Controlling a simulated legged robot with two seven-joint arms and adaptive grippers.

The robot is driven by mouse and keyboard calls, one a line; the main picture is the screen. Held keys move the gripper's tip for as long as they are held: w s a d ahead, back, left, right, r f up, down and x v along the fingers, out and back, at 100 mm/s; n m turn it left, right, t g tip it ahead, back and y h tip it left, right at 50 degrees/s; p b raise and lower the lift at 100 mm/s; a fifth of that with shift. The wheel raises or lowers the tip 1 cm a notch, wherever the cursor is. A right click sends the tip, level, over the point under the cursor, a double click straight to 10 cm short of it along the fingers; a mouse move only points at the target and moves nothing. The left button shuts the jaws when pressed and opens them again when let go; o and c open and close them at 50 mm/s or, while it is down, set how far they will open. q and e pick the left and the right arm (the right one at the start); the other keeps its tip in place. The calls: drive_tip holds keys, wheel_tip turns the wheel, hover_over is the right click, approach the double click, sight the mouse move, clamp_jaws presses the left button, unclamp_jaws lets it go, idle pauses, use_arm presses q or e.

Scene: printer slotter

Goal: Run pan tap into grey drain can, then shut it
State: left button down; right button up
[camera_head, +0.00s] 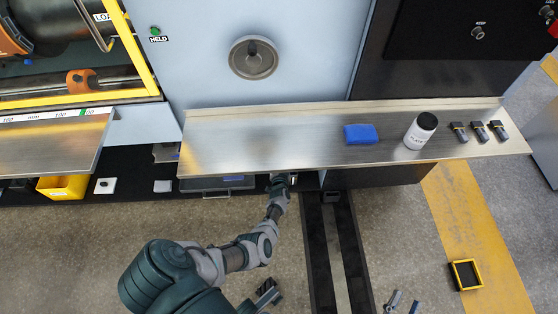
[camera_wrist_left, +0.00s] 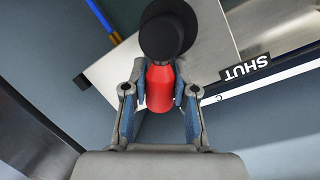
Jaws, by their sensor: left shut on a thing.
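In the left wrist view, my left gripper (camera_wrist_left: 162,88) is shut on a red tap handle (camera_wrist_left: 160,90), one finger on each side. A round black end (camera_wrist_left: 167,33) sits beyond the red part. A black label reading SHUT (camera_wrist_left: 245,72) is to the right of it, on a pale plate. In the head view, my left arm reaches under the metal shelf's front edge, and the shelf hides its fingers. My right gripper (camera_head: 403,302) shows at the bottom edge, its two fingers apart with nothing between them. I cannot make out the grey drain can or the tap's outlet.
A yellow bin (camera_head: 62,187) is low at left. A black-and-yellow square frame (camera_head: 465,274) lies on the floor at right.

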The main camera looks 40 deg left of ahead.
use_arm(q)
drive_tip(key=shift+d, duration=0.25)
drive_tip(key=c, duration=0.9)
unclamp_jaws()
drive_tip(key=shift+s+a, duration=0.1)
drive_tip(key=shift+a, duration=0.05)
